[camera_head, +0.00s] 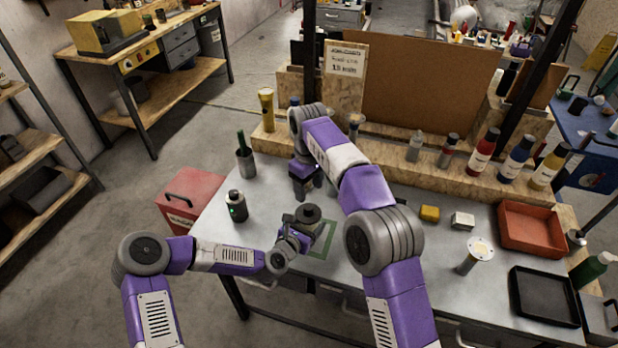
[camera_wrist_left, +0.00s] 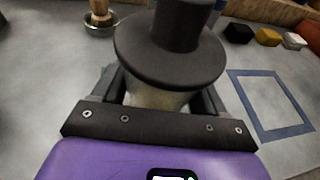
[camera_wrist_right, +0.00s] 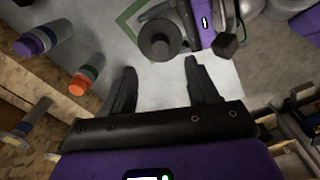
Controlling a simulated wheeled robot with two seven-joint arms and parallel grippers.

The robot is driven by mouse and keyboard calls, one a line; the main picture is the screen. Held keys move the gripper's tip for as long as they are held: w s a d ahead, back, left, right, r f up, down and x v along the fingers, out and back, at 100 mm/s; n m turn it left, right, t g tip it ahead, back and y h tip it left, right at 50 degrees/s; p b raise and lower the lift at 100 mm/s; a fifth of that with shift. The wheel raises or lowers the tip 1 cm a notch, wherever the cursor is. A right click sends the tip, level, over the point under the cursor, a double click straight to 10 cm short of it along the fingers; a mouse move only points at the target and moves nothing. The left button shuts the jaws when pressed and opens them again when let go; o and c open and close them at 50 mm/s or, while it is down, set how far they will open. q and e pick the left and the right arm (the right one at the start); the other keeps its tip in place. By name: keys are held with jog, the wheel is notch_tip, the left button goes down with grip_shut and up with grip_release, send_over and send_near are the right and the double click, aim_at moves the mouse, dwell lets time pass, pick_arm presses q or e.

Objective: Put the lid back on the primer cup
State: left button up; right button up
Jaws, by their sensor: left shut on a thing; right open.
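The primer cup (camera_wrist_left: 160,99) is a pale, translucent body between my left gripper's (camera_wrist_left: 160,90) fingers. A black round lid (camera_wrist_left: 165,62) with a tall knob covers its top; I cannot tell if it is fully seated. In the head view the dark lid (camera_head: 308,213) shows above my left gripper (camera_head: 298,232), near the table's front. The lid also shows from above in the right wrist view (camera_wrist_right: 158,40). My right gripper (camera_wrist_right: 160,75) is open and empty, its fingertips a little short of the lid. In the head view my right gripper (camera_head: 302,190) hangs behind the lid.
A green outlined square (camera_head: 325,240) marks the table beside the cup. A dark canister (camera_head: 236,206) and a pot with a green-handled tool (camera_head: 245,160) stand at left. A yellow block (camera_head: 429,213), a red tray (camera_head: 530,228) and a black tray (camera_head: 543,296) lie at right. Bottles line the back ledge.

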jog(key=shift+r, duration=1.8)
pick_arm(q)
jog(key=o, duration=1.5)
jog(key=shift+o, duration=0.2)
jog(key=v, duration=0.7)
jog(key=shift+s+a+r, duration=0.1)
jog(key=shift+s+a, duration=0.1)
pick_arm(e)
jog(key=shift+r, duration=0.2)
jog(key=shift+r, duration=0.1)
